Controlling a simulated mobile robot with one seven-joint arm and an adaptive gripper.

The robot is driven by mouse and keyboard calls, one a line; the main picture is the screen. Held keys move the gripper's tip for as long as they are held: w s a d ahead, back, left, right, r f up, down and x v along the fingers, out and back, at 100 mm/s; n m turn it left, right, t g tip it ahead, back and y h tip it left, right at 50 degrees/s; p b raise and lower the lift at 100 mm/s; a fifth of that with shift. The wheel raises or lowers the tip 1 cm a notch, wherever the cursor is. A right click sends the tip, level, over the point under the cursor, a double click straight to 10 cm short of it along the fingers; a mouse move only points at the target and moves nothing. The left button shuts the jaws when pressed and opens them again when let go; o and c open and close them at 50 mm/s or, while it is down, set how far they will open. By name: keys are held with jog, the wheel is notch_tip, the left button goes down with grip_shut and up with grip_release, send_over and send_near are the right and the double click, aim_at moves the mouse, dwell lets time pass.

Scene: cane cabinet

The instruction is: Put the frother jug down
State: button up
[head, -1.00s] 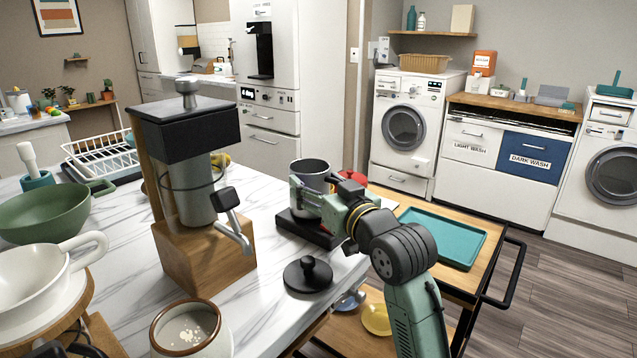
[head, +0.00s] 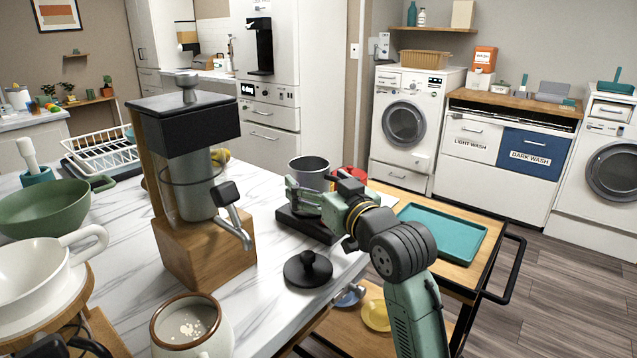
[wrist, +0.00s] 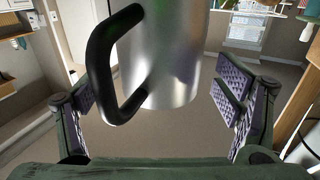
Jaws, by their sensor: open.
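The frother jug (head: 309,170) is a grey metal cylinder at the counter's right side in the head view. My gripper (head: 300,200) covers its lower part, so I cannot tell whether its bottom touches the black base (head: 298,228) below. In the wrist view the shiny jug (wrist: 168,65) is between my gripper's fingers (wrist: 163,105), its black handle (wrist: 100,65) toward the camera on the left. The fingers are spread open, with clear gaps on both sides of the jug.
A black knobbed tamper (head: 308,268) lies in front of the base. A grinder on a wooden stand (head: 205,245) is to the left. A red item (head: 349,175) is just behind my gripper. A trolley with a teal tray (head: 445,235) stands at right.

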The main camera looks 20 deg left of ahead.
jog(key=shift+r, duration=0.2)
jog(key=shift+s+d+f, duration=0.1)
jog(key=shift+s+d, duration=0.1)
jog(key=b+v, duration=0.3)
jog(key=v, duration=0.8)
jog(key=shift+s+d, duration=0.15)
jog(key=shift+s, duration=0.05)
